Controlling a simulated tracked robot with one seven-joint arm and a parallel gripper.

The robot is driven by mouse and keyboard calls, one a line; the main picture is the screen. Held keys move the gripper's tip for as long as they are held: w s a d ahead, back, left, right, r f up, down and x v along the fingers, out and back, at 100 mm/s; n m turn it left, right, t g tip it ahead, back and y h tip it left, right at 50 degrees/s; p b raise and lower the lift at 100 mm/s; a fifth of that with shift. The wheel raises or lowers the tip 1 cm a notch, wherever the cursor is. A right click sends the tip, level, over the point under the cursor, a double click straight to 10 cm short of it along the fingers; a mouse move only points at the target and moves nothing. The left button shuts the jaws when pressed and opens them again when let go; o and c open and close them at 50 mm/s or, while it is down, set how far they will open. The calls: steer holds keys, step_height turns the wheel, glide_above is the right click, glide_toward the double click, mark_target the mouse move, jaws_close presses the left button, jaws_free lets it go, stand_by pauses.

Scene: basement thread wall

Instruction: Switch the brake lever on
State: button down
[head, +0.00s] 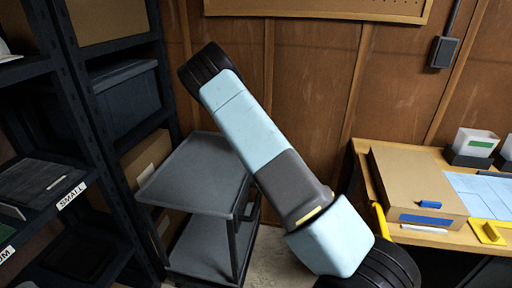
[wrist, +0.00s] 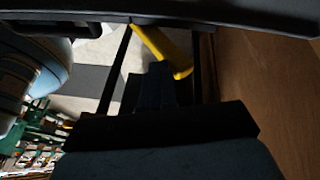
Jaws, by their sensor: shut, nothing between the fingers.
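A yellow bar (wrist: 167,54), which looks like the brake lever, slants down and right from a dark edge in the wrist view. In the head view, a yellow curved piece (head: 380,222) shows at the table's left end, partly behind my arm; I cannot tell if it is the same part. My gripper (wrist: 156,84) is dark, shut and empty in the wrist view. Its tip appears just below and left of the bar's lower end; I cannot tell whether they touch. The gripper does not show in the head view, and the lever's mount is not clear.
A wooden table (head: 418,238) at right bears a cardboard box (head: 415,184) and small trays. A grey cart (head: 195,178) stands behind my arm, left of centre. A dark shelf (head: 75,110) fills the left. The wood-panelled wall (head: 310,75) is close behind.

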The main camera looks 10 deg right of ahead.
steer(key=shift+w+d+f, duration=0.1)
steer(key=shift+w+d, duration=0.15)
steer(key=shift+w, duration=0.05)
stand_by(0.4)
steer(key=shift+s, duration=0.1)
steer(key=shift+s+a+r, duration=0.15)
steer(key=shift+r, duration=0.1)
steer(key=s+v, duration=0.2)
steer(key=v, duration=0.9)
steer(key=shift+a+r, duration=0.35)
steer(key=shift+r, duration=0.2)
steer(key=shift+r, duration=0.1)
